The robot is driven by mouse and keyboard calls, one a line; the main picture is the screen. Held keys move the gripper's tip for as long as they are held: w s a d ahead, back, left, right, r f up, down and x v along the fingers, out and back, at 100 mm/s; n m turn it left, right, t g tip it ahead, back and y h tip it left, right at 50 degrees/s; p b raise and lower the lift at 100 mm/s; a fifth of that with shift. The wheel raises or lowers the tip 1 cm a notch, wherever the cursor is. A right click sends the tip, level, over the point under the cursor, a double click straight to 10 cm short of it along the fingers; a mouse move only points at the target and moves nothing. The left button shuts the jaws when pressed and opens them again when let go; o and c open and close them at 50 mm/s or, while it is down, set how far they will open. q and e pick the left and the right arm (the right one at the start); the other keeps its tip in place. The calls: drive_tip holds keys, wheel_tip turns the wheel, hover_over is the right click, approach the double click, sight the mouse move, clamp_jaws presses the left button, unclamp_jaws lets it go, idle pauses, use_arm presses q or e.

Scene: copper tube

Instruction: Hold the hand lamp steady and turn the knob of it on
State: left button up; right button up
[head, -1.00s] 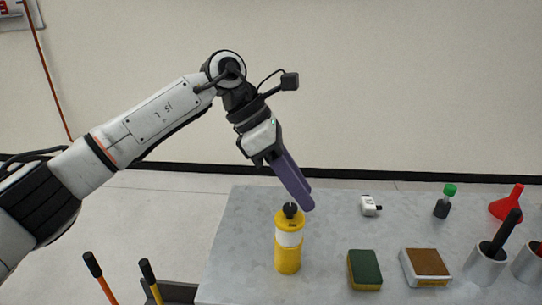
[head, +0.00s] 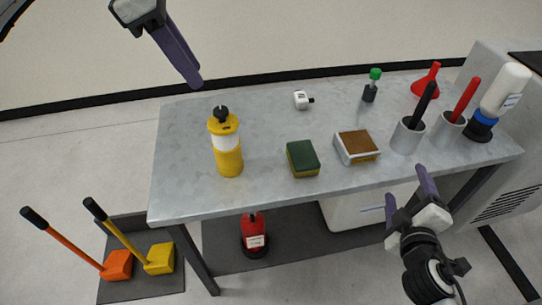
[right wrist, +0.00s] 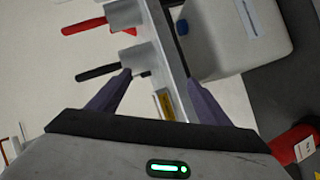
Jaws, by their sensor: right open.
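The hand lamp is a yellow cylinder with a white band (head: 227,144) and a black knob (head: 221,112) on top. It stands upright near the left end of the grey table (head: 260,197) in the head view. My left gripper (head: 197,85) comes down from the top left, its purple fingertips above and slightly left of the knob, apparently apart from it. Its fingers overlap from this angle, so their gap is hidden. My right gripper (head: 408,190) is open and empty by the table's front right edge, far from the lamp. Its fingers also show in the right wrist view (right wrist: 160,80).
A green-and-yellow sponge (head: 303,158) and a brown-topped block (head: 357,146) lie right of the lamp. Grey cups (head: 407,137) with black and red handles stand further right. A small white device (head: 302,100) lies behind. Table space around the lamp is mostly clear.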

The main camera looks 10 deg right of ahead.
sight(236, 142)
drive_tip(key=w+r+n+t, duration=0.4)
drive_tip(key=w+r+n, duration=0.15)
drive_tip(key=r, duration=0.35)
drive_tip(key=w+a+r+n+t+y, duration=0.1)
drive_tip(key=w+a+n+y, duration=0.15)
drive_tip(key=a+n, duration=0.25)
drive_tip(key=w+a+r+n+t+y, duration=0.1)
drive_tip(key=a+n+y, duration=0.3)
drive_tip(key=a, duration=0.1)
drive_tip(key=a+f+n+g+y, duration=0.3)
drive_tip(key=a+n+g+y, duration=0.4)
drive_tip(key=a+n+y, duration=1)
drive_tip(key=w+a+n+h, duration=0.1)
drive_tip(key=w+a, duration=0.1)
drive_tip(key=a, duration=0.1)
drive_tip(key=w+a+n+h, duration=0.1)
drive_tip(key=w+a+n, duration=0.1)
drive_tip(key=a, duration=0.1)
drive_tip(key=w+a+n+h, duration=0.2)
drive_tip(key=a, duration=0.1)
drive_tip(key=shift+w+a+f, duration=0.25)
drive_tip(key=shift+w, duration=0.15)
